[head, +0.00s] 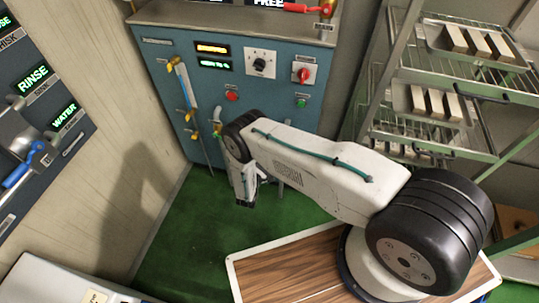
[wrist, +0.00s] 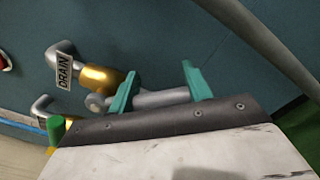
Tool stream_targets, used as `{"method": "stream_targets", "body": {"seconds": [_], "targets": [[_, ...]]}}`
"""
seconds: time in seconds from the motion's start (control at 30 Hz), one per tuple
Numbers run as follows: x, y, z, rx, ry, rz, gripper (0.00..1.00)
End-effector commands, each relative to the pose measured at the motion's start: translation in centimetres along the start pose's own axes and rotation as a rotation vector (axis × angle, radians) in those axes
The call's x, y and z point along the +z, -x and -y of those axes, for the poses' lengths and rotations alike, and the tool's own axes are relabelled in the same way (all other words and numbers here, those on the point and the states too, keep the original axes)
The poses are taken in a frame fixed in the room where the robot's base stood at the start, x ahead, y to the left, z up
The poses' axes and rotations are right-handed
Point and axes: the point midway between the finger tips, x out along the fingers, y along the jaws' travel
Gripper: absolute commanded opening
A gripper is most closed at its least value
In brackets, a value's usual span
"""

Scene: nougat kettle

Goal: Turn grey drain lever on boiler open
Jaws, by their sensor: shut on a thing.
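The boiler (head: 235,128) is a blue-teal cabinet with displays, a knob and buttons, in the head view. In the wrist view, a DRAIN label (wrist: 64,71) hangs by a brass valve (wrist: 98,79) on a grey pipe. The grey drain lever (wrist: 160,98) runs from this valve across the picture, between the teal fingers of my gripper (wrist: 162,88). My gripper is shut on the lever; the fingers' exact contact is partly hidden. In the head view my arm hides the valve, and the gripper is hard to make out.
A green-handled valve (wrist: 54,130) sits close to my gripper in the wrist view. Brass fittings and a gauge tube (head: 187,95) stand at the boiler's left. A rack (head: 455,80) with trays is at right. Green floor (head: 190,230) lies clear in front.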

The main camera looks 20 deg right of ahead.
Motion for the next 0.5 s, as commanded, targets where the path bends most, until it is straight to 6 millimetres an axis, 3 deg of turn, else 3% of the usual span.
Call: {"method": "stream_targets", "body": {"seconds": [0.5], "targets": [[-1.6,0.0,0.0,0.000,-0.202,-0.001,0.08]]}}
